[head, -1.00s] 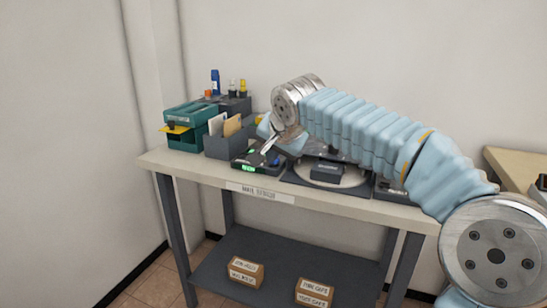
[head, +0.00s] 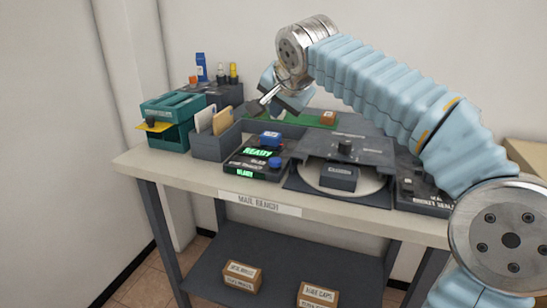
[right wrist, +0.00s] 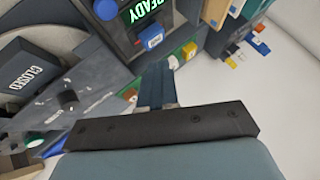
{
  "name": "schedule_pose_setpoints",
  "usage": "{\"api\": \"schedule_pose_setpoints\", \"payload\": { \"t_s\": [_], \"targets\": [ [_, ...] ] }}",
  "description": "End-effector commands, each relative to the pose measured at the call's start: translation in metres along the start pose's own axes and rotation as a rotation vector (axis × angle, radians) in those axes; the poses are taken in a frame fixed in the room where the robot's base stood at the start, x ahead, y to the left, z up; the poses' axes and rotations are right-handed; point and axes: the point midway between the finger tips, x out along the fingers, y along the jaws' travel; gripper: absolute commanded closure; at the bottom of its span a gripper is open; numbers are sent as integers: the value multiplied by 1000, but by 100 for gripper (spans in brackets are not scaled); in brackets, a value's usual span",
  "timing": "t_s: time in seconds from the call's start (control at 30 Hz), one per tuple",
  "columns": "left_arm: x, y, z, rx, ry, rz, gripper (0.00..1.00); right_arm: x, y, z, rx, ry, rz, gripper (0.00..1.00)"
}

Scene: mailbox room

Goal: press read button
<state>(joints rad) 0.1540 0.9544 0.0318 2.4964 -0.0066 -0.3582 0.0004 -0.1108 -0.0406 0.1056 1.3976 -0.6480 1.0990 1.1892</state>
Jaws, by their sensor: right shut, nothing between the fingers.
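A black device (head: 246,163) with a lit green READY display (head: 257,153) stands on the mail bench. It carries a blue labelled block (head: 270,138) at its back and a round blue button (head: 274,162) near its front right; their small lettering is unclear. My right gripper (head: 261,107) is shut and empty, raised above and behind the device, apart from both blue parts. In the right wrist view, the shut fingers (right wrist: 157,85) point toward the device's edge, with the blue block (right wrist: 151,37) and round button (right wrist: 105,9) beyond. My left gripper is not in view.
A round turntable unit with a dark box (head: 339,176) stands right of the device. A grey letter tray (head: 215,145) and a teal box (head: 170,128) stand left. A green strip (head: 308,117) with a tan block lies behind. Free air surrounds the gripper.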

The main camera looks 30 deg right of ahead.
Motion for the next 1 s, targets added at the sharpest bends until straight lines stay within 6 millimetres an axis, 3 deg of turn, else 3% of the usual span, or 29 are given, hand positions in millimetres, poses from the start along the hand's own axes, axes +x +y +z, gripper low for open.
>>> {"api": "schedule_pose_setpoints", "payload": {
  "t_s": [0.43, 0.8, 1.0],
  "targets": [
    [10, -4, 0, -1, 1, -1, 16, 15, 11, 11, 0, -1, 1, 100],
    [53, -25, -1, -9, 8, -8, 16, 54, 39, 39, -1, 0, 0, 100],
    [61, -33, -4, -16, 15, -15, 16, 62, 45, 45, -1, 0, 0, 100]
  ]
}}
